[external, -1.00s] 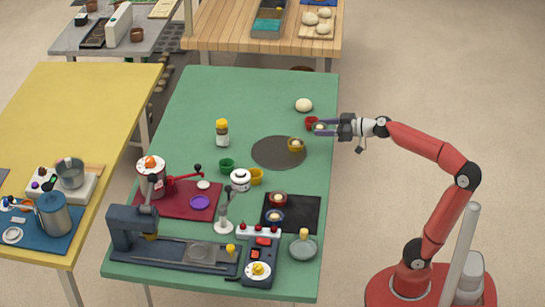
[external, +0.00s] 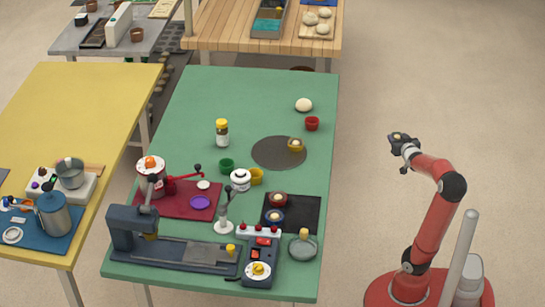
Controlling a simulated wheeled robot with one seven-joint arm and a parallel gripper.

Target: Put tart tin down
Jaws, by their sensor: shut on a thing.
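My gripper (external: 397,137) is off the right side of the green table, held up over the floor. It is shut on a small tart tin (external: 398,135); only a little of it shows, with a pale spot on top, and its colour is hard to tell. A red tin (external: 312,124) stands on the table near its right edge. A yellow tin with a pale filling (external: 297,145) is on the dark round mat (external: 272,153). A filled red tin (external: 278,200) and a filled blue tin (external: 275,217) stand on the black square mat (external: 306,212).
The green table (external: 255,95) is clear at its far end, apart from a dough ball (external: 304,105). A shaker (external: 222,133) stands left of the round mat. Machines and a control box (external: 261,262) crowd the near end.

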